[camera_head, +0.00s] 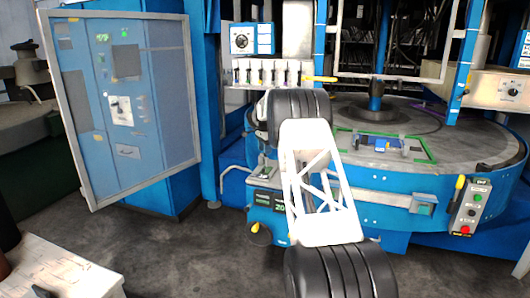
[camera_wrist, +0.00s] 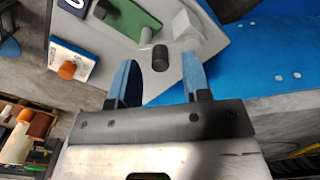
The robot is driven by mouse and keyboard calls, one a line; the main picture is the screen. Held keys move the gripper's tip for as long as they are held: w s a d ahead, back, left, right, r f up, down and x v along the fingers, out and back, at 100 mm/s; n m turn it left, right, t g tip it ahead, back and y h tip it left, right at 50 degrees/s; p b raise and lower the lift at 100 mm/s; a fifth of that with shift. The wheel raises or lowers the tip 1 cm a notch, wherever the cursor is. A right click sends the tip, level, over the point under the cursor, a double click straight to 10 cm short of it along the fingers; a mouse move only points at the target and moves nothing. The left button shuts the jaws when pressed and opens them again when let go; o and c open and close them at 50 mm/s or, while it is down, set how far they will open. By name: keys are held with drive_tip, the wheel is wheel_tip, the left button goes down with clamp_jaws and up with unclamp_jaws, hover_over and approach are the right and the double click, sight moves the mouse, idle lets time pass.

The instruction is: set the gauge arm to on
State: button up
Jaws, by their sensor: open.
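No part carries a readable "gauge arm" or "on" label, so I cannot tell for certain which one it is.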

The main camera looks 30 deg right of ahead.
drive_tip(key=shift+r, duration=3.15)
